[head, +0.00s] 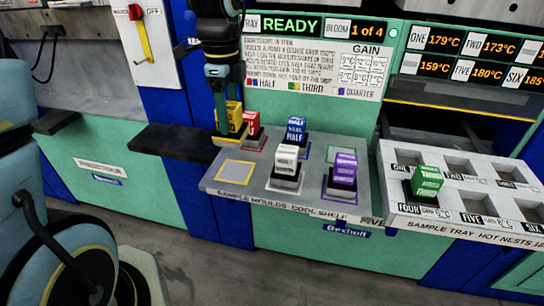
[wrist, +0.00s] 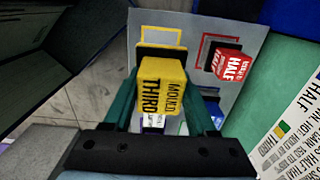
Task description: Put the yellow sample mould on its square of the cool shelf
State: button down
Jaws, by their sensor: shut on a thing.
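The yellow mould (head: 235,116), lettered "MOULD THIRD", stands nearly upright in my gripper (head: 222,108). In the wrist view the yellow mould (wrist: 162,85) fills the space between the two teal fingers of my gripper (wrist: 163,95), which is shut on it. In the head view it is at the back left of the cool shelf (head: 215,186); I cannot tell whether its dark base touches the shelf. The yellow-outlined square (head: 235,170) at the shelf's front left is bare. In the wrist view the yellow outline (wrist: 160,30) lies just beyond the mould, partly hidden by its base.
A red mould (head: 252,124) stands close to the right of the yellow one. Blue (head: 296,128), white (head: 287,158) and purple (head: 344,168) moulds stand farther right. A green mould (head: 427,181) sits in the hot nest tray (head: 450,222). A dark ledge (head: 175,141) juts out at left.

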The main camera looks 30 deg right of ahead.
notch_tip(320, 180, down, 9)
jog(key=shift+f+p, duration=0.1)
jog(key=shift+p, duration=0.4)
jog(key=shift+f, duration=0.15)
jog(key=shift+c, duration=1)
grip_release()
notch_tip(320, 180, up, 12)
jog(key=shift+r+b, duration=0.15)
jog(key=shift+b, duration=0.3)
jog(key=a+f+n, duration=0.2)
jog(key=a+n, duration=1)
jog(key=w+a+f+n+t, duration=0.1)
jog(key=a+f+n, duration=0.2)
jog(key=a+n, duration=1)
jog(key=shift+a+f+n+t, duration=0.2)
jog(key=shift+n+t, duration=0.1)
jog(key=shift+w, duration=0.1)
